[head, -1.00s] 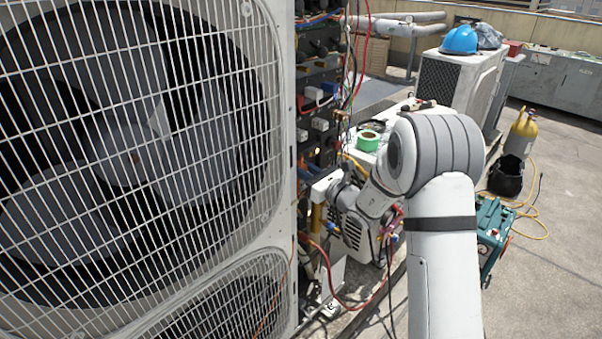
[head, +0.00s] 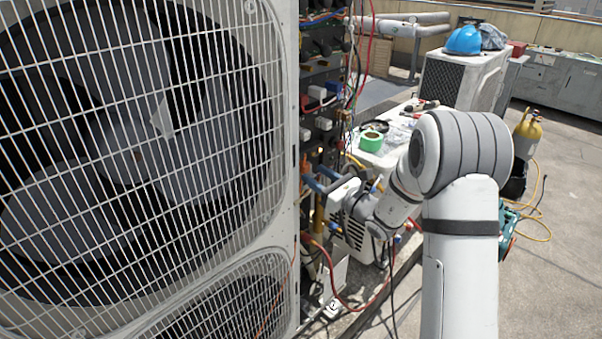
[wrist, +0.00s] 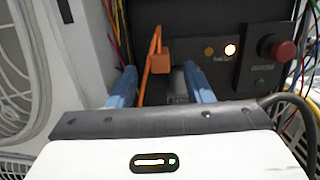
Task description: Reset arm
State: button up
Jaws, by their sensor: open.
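My gripper (head: 312,176) is at the open side of the large condenser unit (head: 288,210), facing its electrical panel (head: 322,75). In the wrist view my gripper (wrist: 160,88) has two blue fingers spread apart. An orange lever or clip (wrist: 158,58) shows between and beyond them, in front of the dark panel; I cannot tell whether a finger touches it.
Wires (head: 350,60) and a red hose (head: 345,300) hang near my arm. Green tape (head: 371,140) lies on a white surface behind. The floor at right is mostly clear.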

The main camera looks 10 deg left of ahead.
jog(key=s+r+n+g, duration=0.1)
jog(key=s+n+g, duration=0.1)
jog(key=s, duration=0.2)
jog(key=s+r+n+g+p, duration=0.1)
jog(key=s+r+n+g, duration=0.1)
jog(key=s+n, duration=0.1)
jog(key=s+r+n+g, duration=0.1)
jog(key=s+n+g, duration=0.1)
jog(key=s, duration=0.3)
jog(key=shift+s+a+r+n+g+y+p, duration=0.1)
jog(key=shift+a+r+n+g+y+p, duration=0.25)
jog(key=shift+g, duration=0.25)
jog(key=s+d+n+g+h+p, duration=0.1)
jog(key=s+d+n+g+h, duration=0.35)
jog(key=s, duration=0.45)
jog(key=s+d+n+g+h+p, duration=0.1)
jog(key=s+d+n+h+p, duration=0.1)
jog(key=s+d+n+h, duration=0.45)
jog(key=s+d+r+n+t+h+p, duration=0.1)
jog(key=s+d+r+n+t+h, duration=0.2)
jog(key=s+d+n+h, duration=0.2)
jog(key=s+d+n, duration=0.2)
jog(key=d, duration=0.2)
